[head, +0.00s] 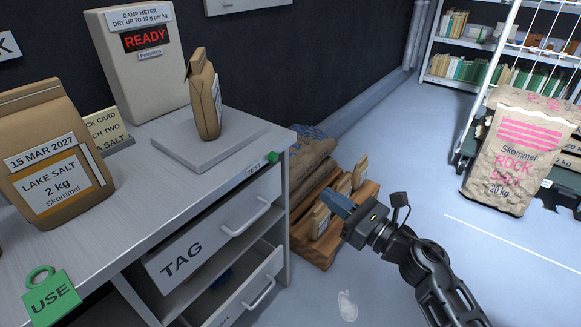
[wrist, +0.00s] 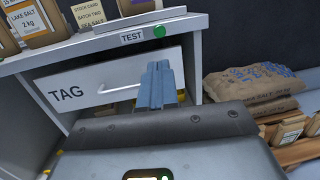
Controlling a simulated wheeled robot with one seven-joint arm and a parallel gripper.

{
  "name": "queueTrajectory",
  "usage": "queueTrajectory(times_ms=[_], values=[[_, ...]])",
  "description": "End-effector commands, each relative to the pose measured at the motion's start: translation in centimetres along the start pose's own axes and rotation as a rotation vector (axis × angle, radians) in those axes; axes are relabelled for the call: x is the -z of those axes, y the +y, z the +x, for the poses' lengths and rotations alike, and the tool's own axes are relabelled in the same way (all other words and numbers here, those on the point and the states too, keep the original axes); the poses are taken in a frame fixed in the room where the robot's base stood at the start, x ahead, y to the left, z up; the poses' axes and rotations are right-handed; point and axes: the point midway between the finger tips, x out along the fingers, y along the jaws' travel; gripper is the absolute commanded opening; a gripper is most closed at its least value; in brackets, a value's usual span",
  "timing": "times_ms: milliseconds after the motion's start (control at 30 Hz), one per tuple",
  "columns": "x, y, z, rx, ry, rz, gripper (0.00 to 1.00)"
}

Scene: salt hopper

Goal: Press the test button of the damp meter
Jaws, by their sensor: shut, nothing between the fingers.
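The damp meter (head: 143,62) stands at the back of the counter, its display reading READY. A small brown paper bag (head: 206,98) stands on the grey plate (head: 215,138) in front of it. The green test button (head: 272,157) is on the counter's front edge at the right corner, beside the TEST label (head: 253,168). It also shows in the wrist view (wrist: 159,31), above and just beyond my fingertips. My gripper (head: 338,203) is shut and empty, with blue fingers, to the right of the counter and apart from the button.
The TAG drawer (head: 200,245) sticks out below the counter top, and another drawer (head: 250,290) is open under it. A LAKE SALT bag (head: 55,160) and a green USE tag (head: 50,297) are on the counter. Sacks and small bags sit on a wooden pallet (head: 312,250).

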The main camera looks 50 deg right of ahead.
Motion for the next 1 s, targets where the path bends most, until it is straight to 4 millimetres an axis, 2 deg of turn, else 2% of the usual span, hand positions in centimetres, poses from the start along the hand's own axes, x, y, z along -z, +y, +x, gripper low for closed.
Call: queueTrajectory(times_ms=[167, 700, 900, 1000], values=[[-0.1, 0.0, 1.3, -0.001, -0.002, 0.001, 0.0], [-0.2, 0.0, 11.2, -0.001, -0.003, 0.003, 0.0], [-0.1, 0.0, 13.4, 0.0, -0.002, 0.003, 0.0], [0.0, 0.0, 13.8, 0.0, -0.001, 0.003, 0.0]])
